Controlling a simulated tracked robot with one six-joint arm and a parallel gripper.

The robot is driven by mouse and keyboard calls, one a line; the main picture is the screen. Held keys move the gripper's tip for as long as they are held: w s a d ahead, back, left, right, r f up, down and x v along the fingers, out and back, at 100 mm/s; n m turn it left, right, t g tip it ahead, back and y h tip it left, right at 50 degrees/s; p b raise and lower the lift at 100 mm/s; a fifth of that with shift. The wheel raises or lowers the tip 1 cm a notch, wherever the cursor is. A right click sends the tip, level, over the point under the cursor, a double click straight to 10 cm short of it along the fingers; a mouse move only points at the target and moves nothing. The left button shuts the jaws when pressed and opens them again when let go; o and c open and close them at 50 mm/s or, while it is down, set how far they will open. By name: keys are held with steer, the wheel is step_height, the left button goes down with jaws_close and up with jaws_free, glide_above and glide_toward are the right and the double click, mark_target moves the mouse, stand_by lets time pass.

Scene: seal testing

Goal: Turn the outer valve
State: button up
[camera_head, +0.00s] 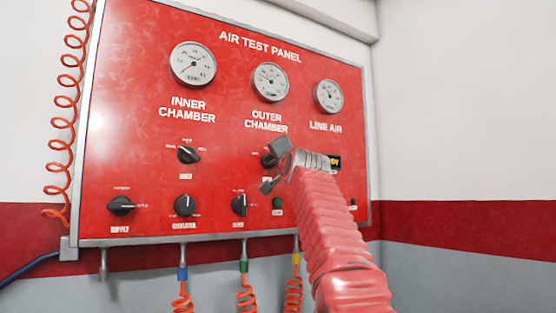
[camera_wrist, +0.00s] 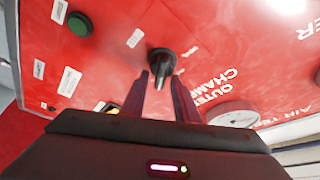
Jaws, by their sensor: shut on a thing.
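The outer valve (camera_head: 268,160) is a black knob on the red air test panel, below the words OUTER CHAMBER. In the head view it is partly hidden by my gripper (camera_head: 272,168), which comes in from the lower right. In the wrist view the outer valve (camera_wrist: 162,62) stands between the tips of my gripper's two dark fingers (camera_wrist: 164,82). The fingers are shut on the knob, one on each side. The outer chamber gauge (camera_head: 270,82) is above the valve, its needle pointing to the upper left.
The red panel (camera_head: 120,90) also bears an inner chamber knob (camera_head: 188,154), a supply knob (camera_head: 121,205), two more lower knobs and a green button (camera_head: 278,203). Coiled orange hoses (camera_head: 247,295) hang below the panel. The wall to the right is clear.

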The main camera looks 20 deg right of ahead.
steer(key=shift+w+d+f+m, duration=0.1)
steer(key=shift+f+m, duration=0.15)
steer(key=shift+m, duration=0.25)
steer(key=o, duration=0.7)
steer(key=shift+r, duration=0.1)
steer(key=shift+v, duration=6.9)
